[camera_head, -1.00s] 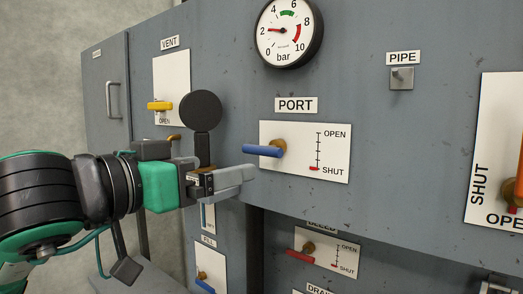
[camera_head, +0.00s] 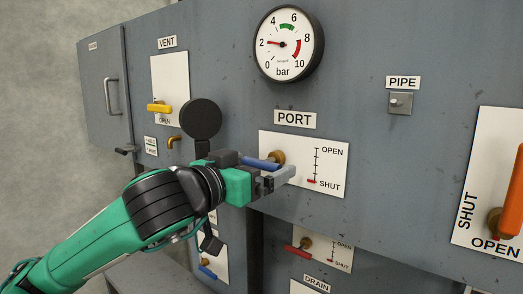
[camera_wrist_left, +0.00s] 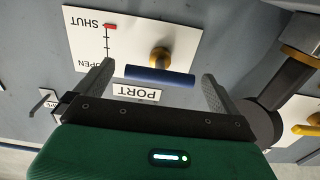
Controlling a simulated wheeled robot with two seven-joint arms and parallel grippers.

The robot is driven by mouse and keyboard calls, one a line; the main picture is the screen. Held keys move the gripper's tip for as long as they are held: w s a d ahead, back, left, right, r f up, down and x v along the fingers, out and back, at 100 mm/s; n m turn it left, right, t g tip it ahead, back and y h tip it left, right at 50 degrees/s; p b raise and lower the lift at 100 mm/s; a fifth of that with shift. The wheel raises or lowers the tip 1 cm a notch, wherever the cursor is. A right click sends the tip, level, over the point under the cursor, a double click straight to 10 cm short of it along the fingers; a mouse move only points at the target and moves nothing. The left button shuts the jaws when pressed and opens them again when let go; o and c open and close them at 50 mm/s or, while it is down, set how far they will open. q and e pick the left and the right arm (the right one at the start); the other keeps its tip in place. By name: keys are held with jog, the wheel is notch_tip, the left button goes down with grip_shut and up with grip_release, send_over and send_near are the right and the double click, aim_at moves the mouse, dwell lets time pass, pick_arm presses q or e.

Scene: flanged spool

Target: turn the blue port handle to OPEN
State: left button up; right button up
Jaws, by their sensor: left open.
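The blue port handle (camera_head: 262,163) sticks out to the left from its brass hub (camera_head: 278,157) on the white PORT plate (camera_head: 333,165). The plate's scale reads OPEN at the top and SHUT at the bottom, with a red mark at SHUT. My left gripper (camera_head: 277,175) is in front of the handle, just below it in the head view. In the left wrist view the handle (camera_wrist_left: 160,76) lies between the two spread fingers of the gripper (camera_wrist_left: 158,85), with gaps at both ends. The right gripper is not in view.
A yellow VENT handle (camera_head: 159,108) is at the left, and a red handle (camera_head: 298,250) is below the port plate. A large orange handle (camera_head: 512,200) is at the right. The pressure gauge (camera_head: 288,44) is above. The panel right of the port plate is mostly clear.

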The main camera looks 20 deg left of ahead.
pick_arm(q)
jog(key=shift+x, duration=0.8)
